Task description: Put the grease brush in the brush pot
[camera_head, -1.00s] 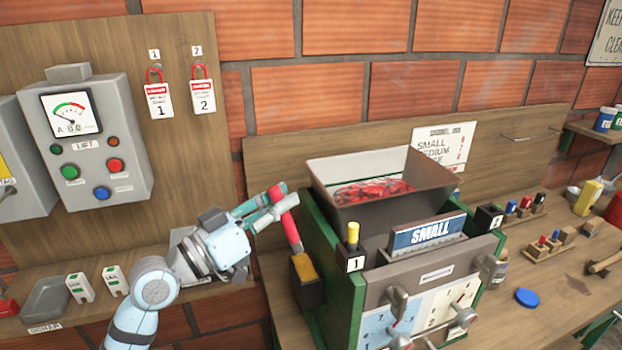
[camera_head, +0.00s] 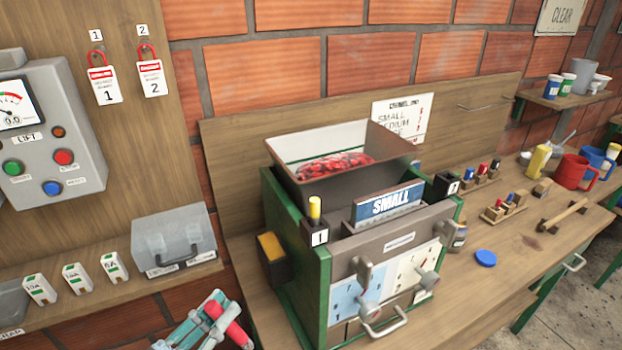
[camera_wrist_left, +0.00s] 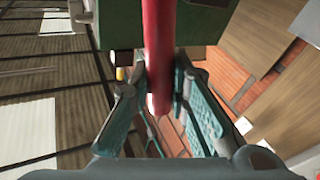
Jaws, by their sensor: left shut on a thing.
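My left gripper (camera_head: 215,312) is low at the bottom edge of the head view, left of the green-sided machine. It is shut on a red handle (camera_head: 232,328), which looks like the grease brush. In the left wrist view the red handle (camera_wrist_left: 158,60) runs between the two fingers (camera_wrist_left: 160,100). Its bristle end is not visible. A black holder (camera_head: 274,272) with a yellow block in it hangs on the machine's left side, apart from the gripper. I cannot tell which container is the brush pot. My right gripper is not in view.
The machine (camera_head: 325,285) carries a hopper (camera_head: 390,160) of red fruit and a SMALL sign (camera_head: 390,203). A grey case (camera_head: 172,240) stands on the left shelf. Mugs, including a red one (camera_head: 570,172), and a grey cup (camera_head: 580,75) are at right. A blue lid (camera_head: 485,258) lies on the bench.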

